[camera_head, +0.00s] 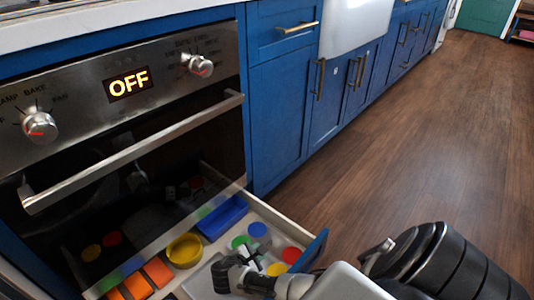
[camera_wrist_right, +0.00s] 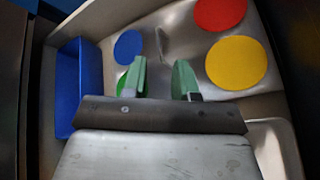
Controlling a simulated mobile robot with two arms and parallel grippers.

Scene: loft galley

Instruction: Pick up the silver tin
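My right gripper (camera_head: 240,262) reaches down into the open drawer below the oven. In the right wrist view its two green-tipped fingers (camera_wrist_right: 158,80) stand apart with a gap between them, and I see nothing clasped. A grey, rounded-edged piece (camera_head: 204,281) lies beside it in the drawer; a pale grey rim shows at the lower right of the wrist view (camera_wrist_right: 276,142). I cannot tell whether this is the silver tin. A small shiny grey shape (camera_wrist_right: 163,45) shows beyond the fingertips, also unclear. My left gripper is not in view.
The drawer also holds a blue tray (camera_head: 222,216), a yellow bowl (camera_head: 184,251), orange blocks (camera_head: 157,271) and blue (camera_head: 258,229), red (camera_head: 291,255) and yellow (camera_head: 277,269) discs. The oven handle (camera_head: 140,150) juts out above. Open wooden floor (camera_head: 420,140) lies right.

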